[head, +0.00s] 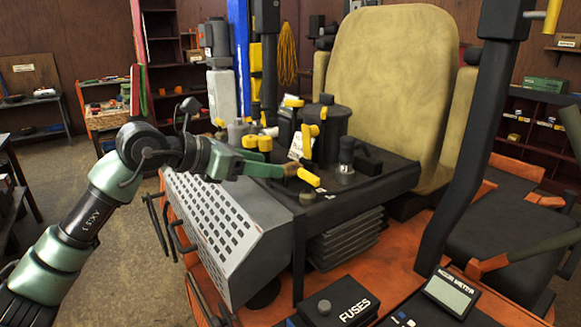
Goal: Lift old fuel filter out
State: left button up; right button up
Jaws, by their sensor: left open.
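My left gripper (291,171) reaches in from the left over the black engine deck (372,184) beside the seat. It is open, with its fingertips among yellow-handled parts. A small dark cylindrical part (346,156) stands upright on the deck, right of the fingertips and apart from them. A larger black cylinder (327,128) stands behind it. I cannot tell for certain which part is the old fuel filter. Nothing clearly shows between the fingers. My right gripper is not in view.
A tan seat (392,85) rises behind the deck. A perforated grey panel (215,225) fronts it. A black post (470,150) slants up at the right. A black box marked FUSES (335,304) and a small meter (450,291) are in front. Floor at left is clear.

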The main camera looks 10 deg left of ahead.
aim_at(288, 171)
pick_arm(q)
jog(key=p+x, duration=0.4)
jog(key=x, duration=0.1)
jog(key=shift+w+a, duration=0.1)
jog(key=shift+w, duration=0.15)
jog(key=shift+w+f, duration=0.2)
jog(key=shift+f, duration=0.05)
jog(key=shift+d+f, duration=0.1)
jog(key=shift+d, duration=0.15)
jog(key=shift+c, duration=0.9)
grip_shut()
